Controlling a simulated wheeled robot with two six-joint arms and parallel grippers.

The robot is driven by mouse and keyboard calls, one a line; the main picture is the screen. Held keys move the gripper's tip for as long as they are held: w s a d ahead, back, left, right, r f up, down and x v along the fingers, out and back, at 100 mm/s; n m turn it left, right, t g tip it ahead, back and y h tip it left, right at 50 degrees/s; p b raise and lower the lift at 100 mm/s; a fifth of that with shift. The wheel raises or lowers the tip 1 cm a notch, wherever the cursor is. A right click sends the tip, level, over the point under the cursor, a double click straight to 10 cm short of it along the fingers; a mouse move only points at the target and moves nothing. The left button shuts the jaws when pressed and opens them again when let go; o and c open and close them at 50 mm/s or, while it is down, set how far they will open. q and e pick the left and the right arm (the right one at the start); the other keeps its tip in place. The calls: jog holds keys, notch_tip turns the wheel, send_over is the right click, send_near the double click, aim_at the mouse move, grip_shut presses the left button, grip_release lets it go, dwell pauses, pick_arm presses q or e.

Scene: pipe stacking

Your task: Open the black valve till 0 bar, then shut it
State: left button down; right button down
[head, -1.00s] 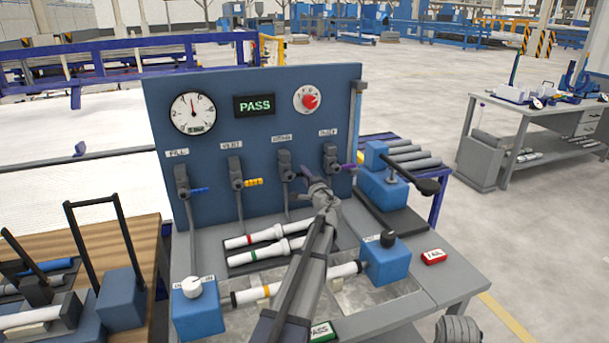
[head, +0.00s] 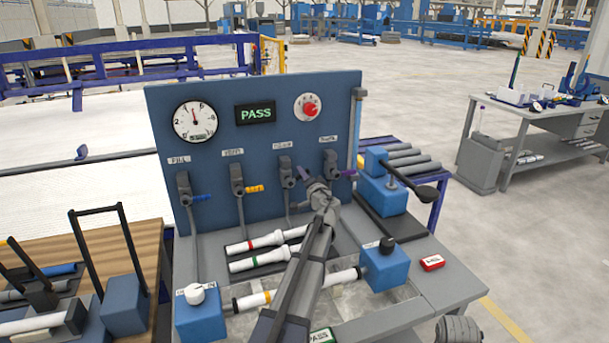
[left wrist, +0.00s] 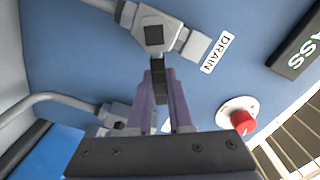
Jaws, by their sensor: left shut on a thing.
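The DRAIN valve (head: 287,178) is on the blue panel, third from the left. Its black handle shows in the left wrist view (left wrist: 160,78), pointing sideways to the panel's right, across its upright pipe. My left gripper (head: 304,176) is at this handle. In the left wrist view its purple fingers (left wrist: 166,98) are shut on the handle, one on each side. The round gauge (head: 195,121) has its needle pointing nearly straight up; the small figures are unreadable. My right gripper is not in view.
A display (head: 256,110) reads PASS beside a red knob (head: 310,107). The blue-handled (head: 202,197), yellow-handled (head: 254,189) and purple-handled (head: 348,173) valves flank the DRAIN valve. White pipes (head: 254,243) lie on the bench below. A blue clamp block (head: 385,267) stands right of my arm.

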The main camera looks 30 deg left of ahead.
aim_at(297, 176)
pick_arm(q)
jog(key=n, duration=0.1)
jog(key=r+n, duration=0.1)
jog(key=s+n+p, duration=0.1)
jog(key=shift+a+r+n, duration=0.25)
jog(key=shift+a+n, duration=0.1)
jog(key=shift+n, duration=0.05)
jog(key=n, duration=0.1)
jog(key=n+p, duration=0.1)
jog(key=shift+s+a+r+n, duration=0.35)
jog(key=shift+s+n, duration=0.05)
jog(key=n, duration=0.1)
jog(key=s+a+n, duration=0.1)
jog(key=n, duration=0.1)
jog(key=shift+r, duration=0.2)
jog(key=shift+s+a+n, duration=0.2)
jog(key=shift+s+n, duration=0.05)
jog(key=shift+n, duration=0.4)
jog(key=shift+s+a+n, duration=0.15)
jog(key=shift+s+n, duration=0.1)
jog(key=shift+n, duration=0.4)
jog(key=c, duration=0.8)
grip_release()
jog(key=shift+r, duration=0.1)
